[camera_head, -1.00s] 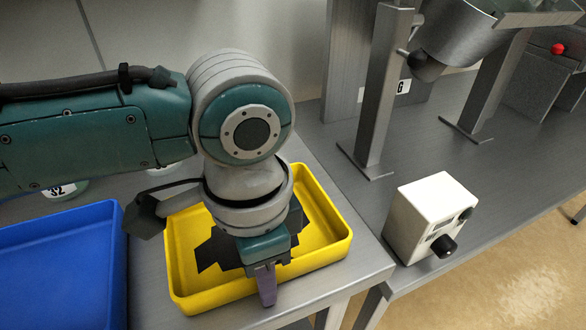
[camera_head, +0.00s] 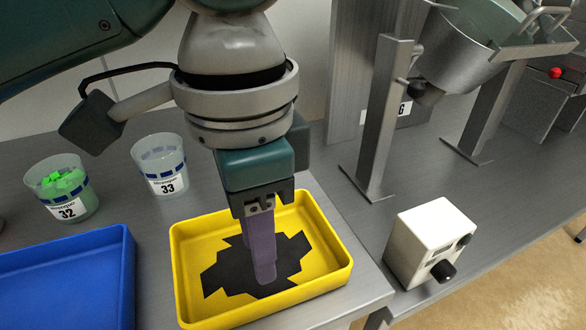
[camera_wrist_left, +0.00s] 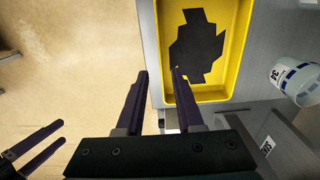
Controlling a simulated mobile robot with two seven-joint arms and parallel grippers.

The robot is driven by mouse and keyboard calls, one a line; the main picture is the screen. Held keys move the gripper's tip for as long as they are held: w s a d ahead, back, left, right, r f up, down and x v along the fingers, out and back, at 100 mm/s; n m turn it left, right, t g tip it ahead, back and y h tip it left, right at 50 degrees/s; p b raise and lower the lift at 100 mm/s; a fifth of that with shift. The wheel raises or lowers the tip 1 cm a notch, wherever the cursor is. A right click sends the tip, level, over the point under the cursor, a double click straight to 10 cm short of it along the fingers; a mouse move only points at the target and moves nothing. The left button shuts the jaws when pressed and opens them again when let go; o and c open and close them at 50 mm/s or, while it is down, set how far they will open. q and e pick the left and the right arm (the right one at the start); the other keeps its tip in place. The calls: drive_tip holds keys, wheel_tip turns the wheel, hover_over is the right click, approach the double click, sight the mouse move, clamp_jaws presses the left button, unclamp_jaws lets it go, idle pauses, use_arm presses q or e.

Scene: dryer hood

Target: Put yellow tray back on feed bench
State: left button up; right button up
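The yellow tray (camera_head: 335,277) sits flat on the grey bench (camera_head: 358,290), close to its front edge, with a dark angular patch (camera_head: 225,272) on its floor. It also shows in the left wrist view (camera_wrist_left: 238,45). My left gripper (camera_head: 264,274) points down over the tray and hides part of it. In the left wrist view my left gripper's fingers (camera_wrist_left: 160,72) are apart with nothing between them, and the tray's long wall lines up with the gap. My right gripper (camera_wrist_left: 56,134) shows at the lower left of that view, its fingers apart and empty.
A blue tray (camera_head: 70,285) stands left of the yellow one. A white control box (camera_head: 420,240) and a metal stand (camera_head: 382,125) are on the right.

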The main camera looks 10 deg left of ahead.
use_arm(q)
drive_tip(key=s+d+f+n+t+h, duration=0.2)
drive_tip(key=s+d+f+n+h, duration=0.15)
drive_tip(key=s, duration=0.25)
drive_tip(key=s+a+n+y, duration=0.1)
drive_tip(key=s+a+n, duration=0.1)
drive_tip(key=a, duration=0.5)
drive_tip(key=s+a+n+t+y, duration=0.1)
drive_tip(key=s+a+n+y, duration=0.1)
drive_tip(key=s+a, duration=0.3)
drive_tip(key=shift+s+a+f+n+t, duration=0.3)
drive_tip(key=shift+a+f+n, duration=0.1)
drive_tip(key=shift+a+n, duration=0.5)
drive_tip(key=shift+r, duration=0.1)
wheel_tip(320, 180, up, 45)
drive_tip(key=p, duration=4.4)
drive_tip(key=shift+f+p, duration=0.2)
drive_tip(key=shift+p, duration=0.2)
drive_tip(key=shift+w, duration=0.1)
